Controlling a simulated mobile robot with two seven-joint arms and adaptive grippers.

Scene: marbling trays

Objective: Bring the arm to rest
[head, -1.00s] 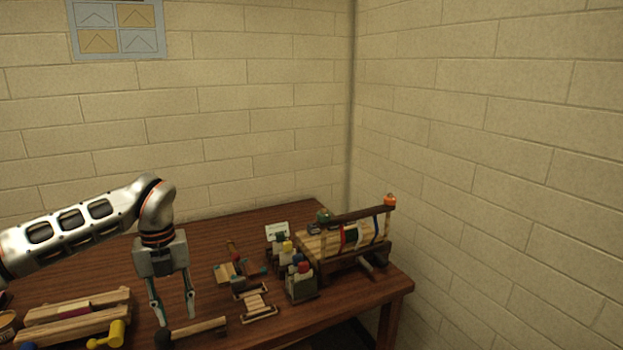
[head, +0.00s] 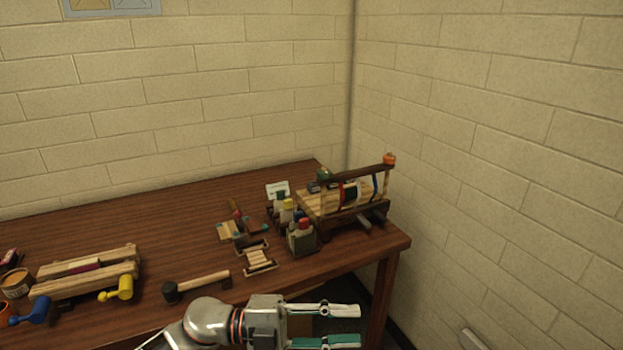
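My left gripper (head: 340,326) is low in the head view, in front of the table's front edge. Its two fingers point right and stand apart with nothing between them, so it is open and empty. Its wrist and forearm come up from the bottom edge of the view. The rest of the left arm is out of view. My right gripper does not show.
A mallet (head: 197,286) lies near the front of the wooden table (head: 150,221). A clamp-like wooden block (head: 87,270) with coloured handles is at left. Bottles (head: 301,236), a small rack (head: 259,258) and a wooden frame (head: 346,199) stand at right. The back left tabletop is clear.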

